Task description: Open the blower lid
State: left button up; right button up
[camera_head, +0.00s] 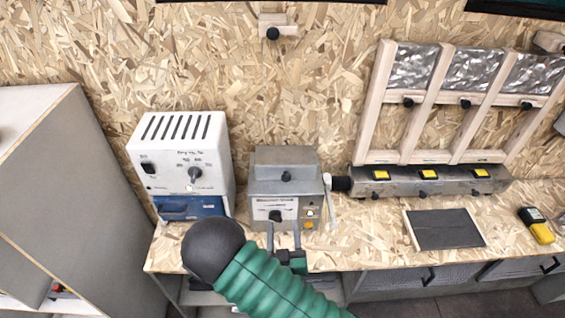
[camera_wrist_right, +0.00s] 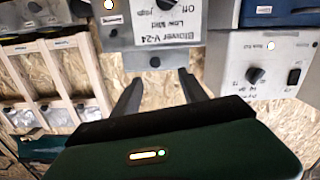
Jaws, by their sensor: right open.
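The blower (camera_head: 274,207) is a grey metal box with a labelled front panel, standing on the bench in the head view. Its lid (camera_head: 285,158) is the grey top part, which looks closed, with a dark knob (camera_head: 286,176) on its front. My right gripper (camera_head: 284,234) is open and empty just in front of the blower's lower front. In the right wrist view, the blower's labelled panel (camera_wrist_right: 180,38) appears upside down beyond the fingers of my right gripper (camera_wrist_right: 158,84). My left gripper is not in view.
A white box with a dial (camera_head: 190,150) and blue lower part stands left of the blower. A grey pipe with yellow switches (camera_head: 430,181) joins on the right, below a wooden frame (camera_head: 455,95). A dark panel (camera_head: 445,228) and a yellow meter (camera_head: 537,226) lie on the bench (camera_head: 380,245).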

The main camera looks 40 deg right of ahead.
jog(key=b, duration=0.8)
send_near(288, 181)
jog(key=w, duration=0.1)
jog(key=w+d+p, duration=0.1)
jog(key=w, duration=0.2)
jog(key=shift+w+d+r, duration=0.2)
jog(key=shift+w+r, duration=0.1)
jog(key=p+x, duration=0.1)
jog(key=x, duration=0.3)
jog(key=shift+s+d, duration=0.2)
jog(key=shift+w+d+f, duration=0.2)
jog(key=shift+d+f, duration=0.1)
jog(key=shift+d, duration=0.25)
jog(key=shift+a+r, duration=0.2)
jog(key=shift+a, duration=0.3)
jog(key=c, duration=0.6)
jog(key=shift+a, duration=0.1)
jog(key=shift+c, duration=2.4)
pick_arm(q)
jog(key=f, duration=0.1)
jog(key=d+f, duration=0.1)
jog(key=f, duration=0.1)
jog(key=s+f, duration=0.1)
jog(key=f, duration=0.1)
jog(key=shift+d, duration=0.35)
pick_arm(e)
jog(key=shift+s, duration=0.1)
grip_shut()
